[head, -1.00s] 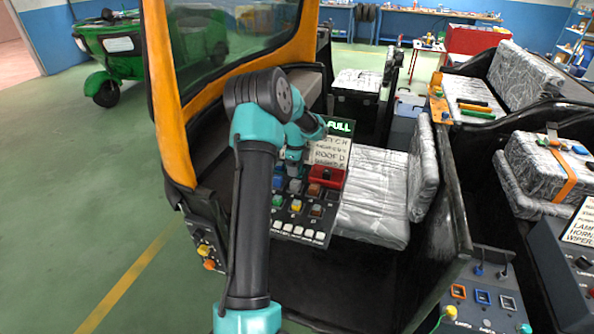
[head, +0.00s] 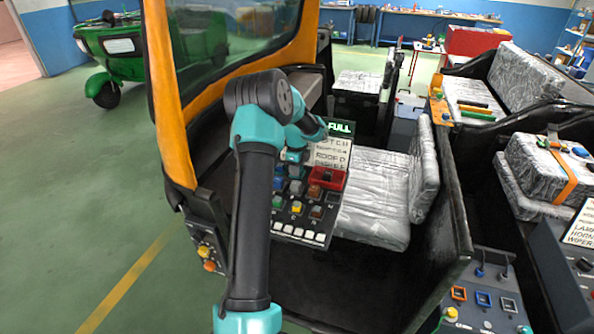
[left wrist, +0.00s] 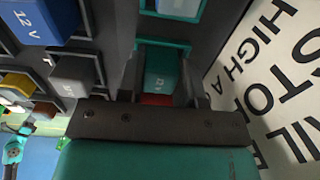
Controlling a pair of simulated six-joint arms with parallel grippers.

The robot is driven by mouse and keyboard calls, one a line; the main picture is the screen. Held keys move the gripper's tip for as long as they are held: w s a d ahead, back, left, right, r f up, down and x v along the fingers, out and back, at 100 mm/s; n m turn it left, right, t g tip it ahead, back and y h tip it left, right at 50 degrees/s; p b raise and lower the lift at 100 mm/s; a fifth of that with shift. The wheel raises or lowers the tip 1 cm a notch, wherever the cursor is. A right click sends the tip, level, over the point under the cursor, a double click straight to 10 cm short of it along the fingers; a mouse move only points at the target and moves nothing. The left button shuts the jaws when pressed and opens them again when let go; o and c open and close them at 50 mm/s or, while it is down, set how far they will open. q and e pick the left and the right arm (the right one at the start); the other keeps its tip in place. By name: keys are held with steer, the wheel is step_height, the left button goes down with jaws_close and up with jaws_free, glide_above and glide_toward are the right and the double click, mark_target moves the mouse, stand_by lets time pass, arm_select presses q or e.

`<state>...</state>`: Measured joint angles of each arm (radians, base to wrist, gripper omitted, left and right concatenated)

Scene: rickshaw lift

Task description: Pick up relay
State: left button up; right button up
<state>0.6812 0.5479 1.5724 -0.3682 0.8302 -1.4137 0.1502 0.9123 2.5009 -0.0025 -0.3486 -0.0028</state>
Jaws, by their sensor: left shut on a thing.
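A relay panel (head: 288,218) carries rows of small coloured relays, among them a yellow one (head: 296,207), a green one (head: 277,201) and a brown one (head: 314,191). My left gripper (head: 293,160) is over the panel's upper part, its fingertips partly hidden. In the left wrist view, my left gripper (left wrist: 162,82) is shut on a teal relay (left wrist: 163,65) between its two dark fingers. The relay's teal-rimmed slot is around or just behind it; I cannot tell whether it is seated. My right gripper is out of view.
A blue 12 V relay (left wrist: 40,18) and a grey relay (left wrist: 75,75) sit beside the left gripper. A printed label card (left wrist: 275,70) lies on its other side. A red block (head: 327,178) is on the panel, near the silver seat (head: 375,190).

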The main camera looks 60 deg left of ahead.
arm_select(q)
steer(key=shift+r, duration=0.15)
step_height(320, 180, up, 10)
steer(key=shift+f, duration=0.15)
steer(key=shift+d, duration=0.1)
stand_by(0.6)
steer(key=s+d+f, duration=0.1)
steer(key=s+d, duration=0.1)
steer(key=d, duration=0.8)
steer(key=s+d+f, duration=0.2)
steer(key=s+d, duration=0.1)
steer(key=d, duration=0.6)
steer(key=s+d+f, duration=0.1)
steer(key=s+d, duration=0.2)
steer(key=d, duration=0.7)
steer(key=shift+s+d+f, duration=0.25)
steer(key=shift+d+f, duration=0.1)
steer(key=w+a, duration=0.3)
steer(key=w+a+f, duration=0.1)
steer(key=w+a, duration=0.6)
steer(key=a, duration=0.1)
steer(key=shift+w+a+f, duration=0.1)
steer(key=shift+w+f, duration=0.05)
steer(key=shift+f, duration=0.1)
